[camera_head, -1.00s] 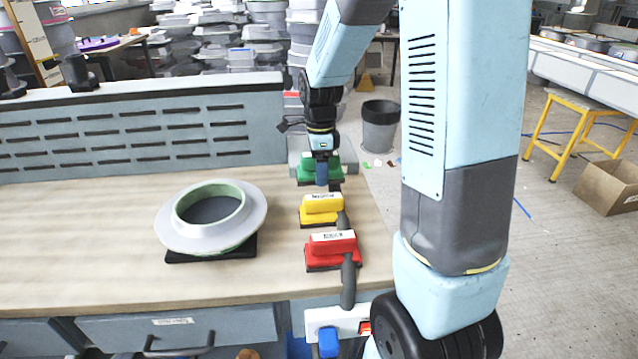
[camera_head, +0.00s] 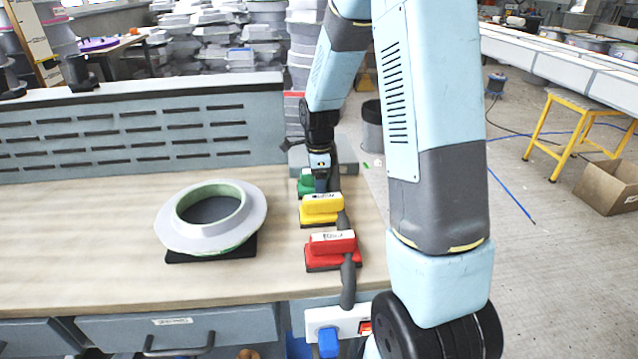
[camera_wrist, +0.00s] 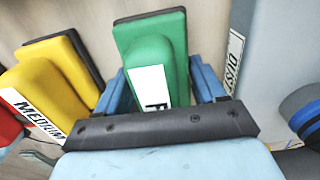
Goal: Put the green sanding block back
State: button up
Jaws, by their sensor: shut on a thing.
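The green sanding block (camera_head: 306,183) is at the far end of a row of blocks on the wooden bench, behind the yellow block (camera_head: 321,208). My gripper (camera_head: 321,184) comes down over it and partly hides it. In the wrist view the green block (camera_wrist: 152,62) lies between the two blue fingers of my gripper (camera_wrist: 163,88), which is shut on it. Its white label shows a partly hidden letter. The wrist view cannot tell me whether its base touches the bench.
The yellow block also shows in the wrist view (camera_wrist: 62,72), left of the green one. A red block (camera_head: 333,250) sits nearer. A ring-shaped mould (camera_head: 172,228) lies left on the bench. A grey box with a label (camera_wrist: 262,50) stands close right of the green block.

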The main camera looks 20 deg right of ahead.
jog(key=o, duration=1)
jog(key=shift+f, duration=0.1)
notch_tip(320, 180, up, 11)
jog(key=shift+w, duration=0.1)
jog(key=shift+s+r, duration=0.2)
jog(key=shift+r, duration=0.65)
jog(key=s+r+n+t, duration=0.3)
jog(key=s+r+n, duration=0.3)
jog(key=s+n, duration=0.4)
jog(key=s+r+n+t, duration=0.2)
jog(key=s+r+n, duration=0.5)
jog(key=s, duration=0.8)
jog(key=shift+s+r+n+t, duration=0.3)
jog(key=shift+s+n+t, duration=0.1)
jog(key=shift+n, duration=1.2)
